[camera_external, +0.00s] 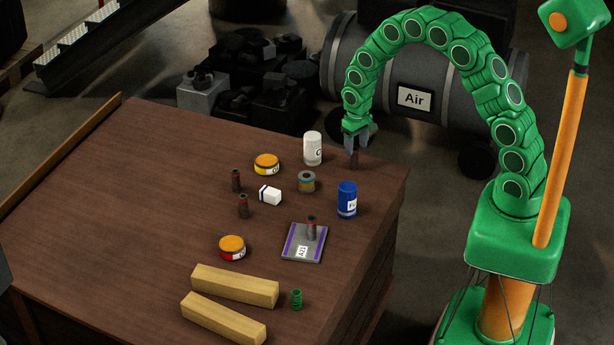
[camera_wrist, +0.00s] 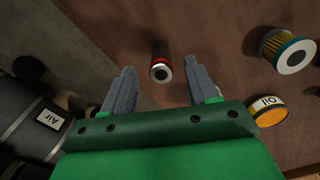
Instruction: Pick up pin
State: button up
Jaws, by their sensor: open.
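A dark pin with a red band and a metal end (camera_wrist: 160,70) stands near the table's right back corner. It also shows in the external view as a small dark cylinder (camera_external: 354,160) just under the fingertips. My gripper (camera_external: 357,143) points down over it, fingers apart. In the wrist view my gripper (camera_wrist: 160,80) is open and empty, with the pin lying between the finger lines, nearer the middle; neither finger visibly touches it. Similar dark cylinders with red marks stand at the table's left middle (camera_external: 236,180), (camera_external: 243,206) and on the grey plate (camera_external: 311,228).
Near the pin stand a white can (camera_external: 313,148), a blue can (camera_external: 347,200) and a filter (camera_external: 307,182). Wooden blocks (camera_external: 235,285) lie in front. The table's left side is clear.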

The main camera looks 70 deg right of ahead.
aim_at(354, 156)
jog(key=shift+w+d+f, duration=0.1)
jog(key=shift+w+f, duration=0.05)
jog(key=shift+f, duration=1.3)
jog(key=shift+w+f, duration=0.15)
jog(key=shift+f, duration=1.25)
grip_shut()
